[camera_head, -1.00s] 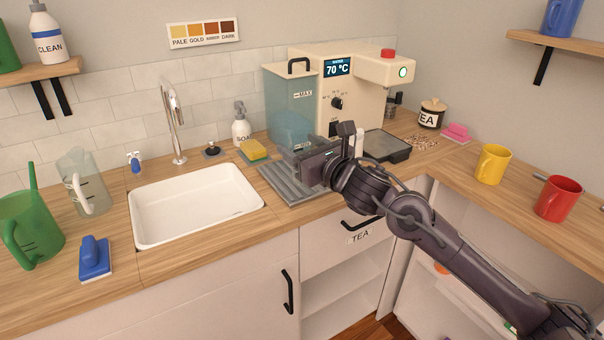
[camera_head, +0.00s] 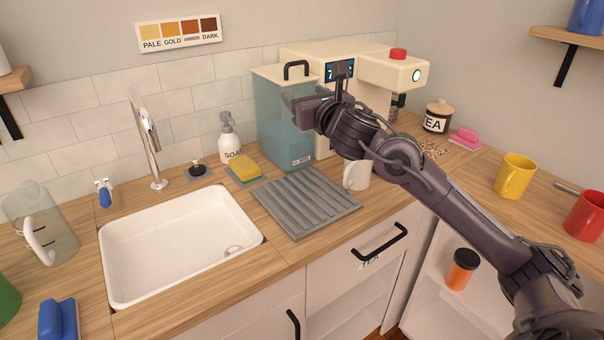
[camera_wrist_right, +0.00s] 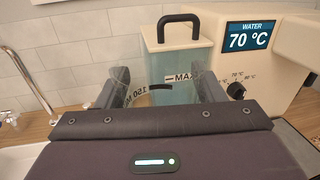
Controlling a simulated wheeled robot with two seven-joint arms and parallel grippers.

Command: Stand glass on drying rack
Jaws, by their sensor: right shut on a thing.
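The drying rack (camera_head: 306,203) is a grey ridged tray on the wooden counter, right of the sink; its top looks empty. My right gripper (camera_head: 300,98) is above and behind the rack, in front of the blue water tank. In the right wrist view my right gripper (camera_wrist_right: 163,84) is shut on the glass (camera_wrist_right: 160,97), a clear vessel with a dark line and a "150 M" mark. The glass is hard to make out against the tank in the head view, so its tilt is unclear there. My left gripper is not in view.
A white mug (camera_head: 357,175) stands right of the rack. The water tank (camera_head: 285,135) and machine (camera_head: 408,72) stand behind it. A sponge (camera_head: 244,168) and soap bottle (camera_head: 229,140) are behind left. The sink (camera_head: 180,240) lies left.

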